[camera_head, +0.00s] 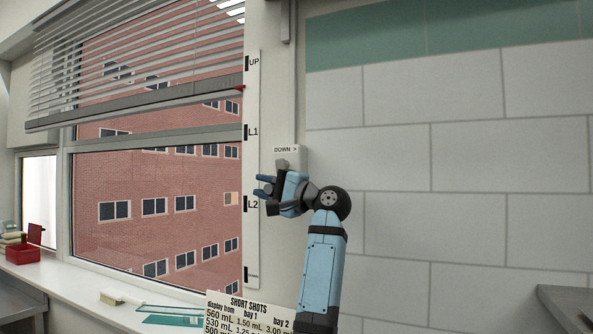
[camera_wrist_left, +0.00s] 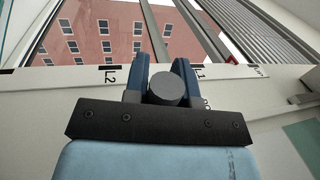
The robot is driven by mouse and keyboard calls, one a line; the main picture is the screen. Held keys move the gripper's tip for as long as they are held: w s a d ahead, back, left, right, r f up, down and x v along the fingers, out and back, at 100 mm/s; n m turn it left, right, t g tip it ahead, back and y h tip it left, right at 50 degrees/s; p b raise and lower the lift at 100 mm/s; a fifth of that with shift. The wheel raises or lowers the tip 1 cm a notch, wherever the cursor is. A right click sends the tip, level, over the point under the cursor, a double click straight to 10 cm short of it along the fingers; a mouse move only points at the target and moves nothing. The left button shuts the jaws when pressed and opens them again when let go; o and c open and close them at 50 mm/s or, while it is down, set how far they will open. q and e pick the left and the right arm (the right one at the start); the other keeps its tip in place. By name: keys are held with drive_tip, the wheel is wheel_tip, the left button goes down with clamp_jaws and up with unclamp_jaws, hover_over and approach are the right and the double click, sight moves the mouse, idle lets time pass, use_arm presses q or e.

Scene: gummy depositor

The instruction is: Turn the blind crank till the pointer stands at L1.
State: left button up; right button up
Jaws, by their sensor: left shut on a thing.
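The blind (camera_head: 140,50) hangs partly lowered over the window, its grey bottom rail tilted. Its red pointer (camera_head: 240,88) stands on the white scale strip (camera_head: 252,170) between UP and L1, below UP and above L1. The pointer also shows in the left wrist view (camera_wrist_left: 231,60). The crank box (camera_head: 291,151), marked "DOWN >", is on the wall right of the strip. My left gripper (camera_head: 265,188) is just below that box, shut on the crank's round grey knob (camera_wrist_left: 165,88). The gripper hides most of the crank in the head view. My right gripper is out of view.
A card headed SHORT SHOTS (camera_head: 248,312) stands low in front. The window sill (camera_head: 75,285) holds a red box (camera_head: 22,253), a brush (camera_head: 115,297) and a teal item (camera_head: 172,319). The tiled wall (camera_head: 480,160) on the right is bare.

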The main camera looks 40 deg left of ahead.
use_arm(q)
drive_tip(key=shift+a, duration=0.1)
drive_tip(key=shift+b+x, duration=0.45)
drive_tip(key=shift+x, duration=0.45)
drive_tip(key=shift+f, duration=0.15)
drive_tip(key=shift+x, duration=1.05)
drive_tip(key=shift+r, duration=0.25)
